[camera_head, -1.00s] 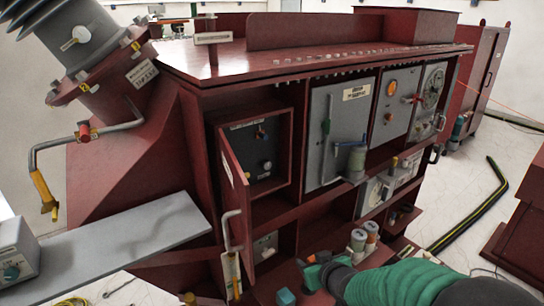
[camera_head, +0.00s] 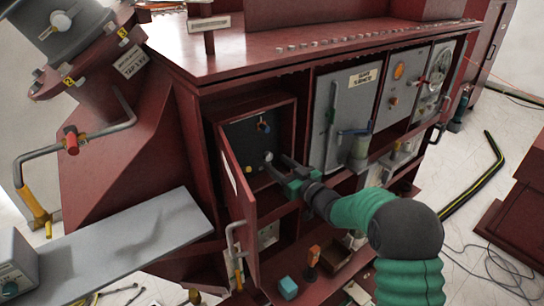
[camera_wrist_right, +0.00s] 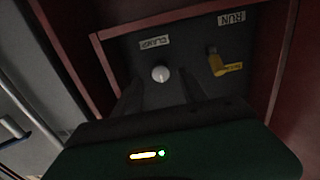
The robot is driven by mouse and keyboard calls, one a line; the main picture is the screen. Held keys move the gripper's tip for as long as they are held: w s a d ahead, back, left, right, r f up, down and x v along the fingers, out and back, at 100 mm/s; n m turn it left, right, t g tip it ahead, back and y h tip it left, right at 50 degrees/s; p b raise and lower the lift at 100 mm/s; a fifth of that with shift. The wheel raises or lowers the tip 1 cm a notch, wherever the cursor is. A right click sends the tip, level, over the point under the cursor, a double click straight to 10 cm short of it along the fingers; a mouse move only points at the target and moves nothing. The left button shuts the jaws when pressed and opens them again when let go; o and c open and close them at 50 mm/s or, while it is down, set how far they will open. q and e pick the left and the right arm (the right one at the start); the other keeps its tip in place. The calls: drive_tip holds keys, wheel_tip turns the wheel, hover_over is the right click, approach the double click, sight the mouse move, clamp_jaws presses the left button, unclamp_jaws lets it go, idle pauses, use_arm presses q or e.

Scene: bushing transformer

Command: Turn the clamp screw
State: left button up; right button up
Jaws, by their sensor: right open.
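The clamp screw shows as a small white round knob (camera_wrist_right: 160,73) by the CLAMP label (camera_wrist_right: 155,42) in the right wrist view. In the head view the knob (camera_head: 267,156) sits on a dark panel inside the open red compartment. My right gripper (camera_head: 278,165) is open and empty at the compartment's mouth. In the right wrist view its two dark fingers (camera_wrist_right: 161,88) point at the panel, with the knob between their lines near the tips. I cannot tell whether they touch it. My left gripper is not in view.
A yellow-handled RUN switch (camera_wrist_right: 222,66) sits beside the knob on the same panel. The compartment's red door (camera_head: 238,200) hangs open left of my gripper. A grey panel with a lever (camera_head: 335,130) is to the right. A grey plank (camera_head: 125,240) juts out at lower left.

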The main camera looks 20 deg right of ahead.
sight(270, 157)
drive_tip(key=shift+x, duration=1.1)
drive_tip(key=shift+w+a, duration=0.15)
drive_tip(key=shift+w, duration=0.3)
drive_tip(key=shift+r, duration=0.1)
clamp_jaws()
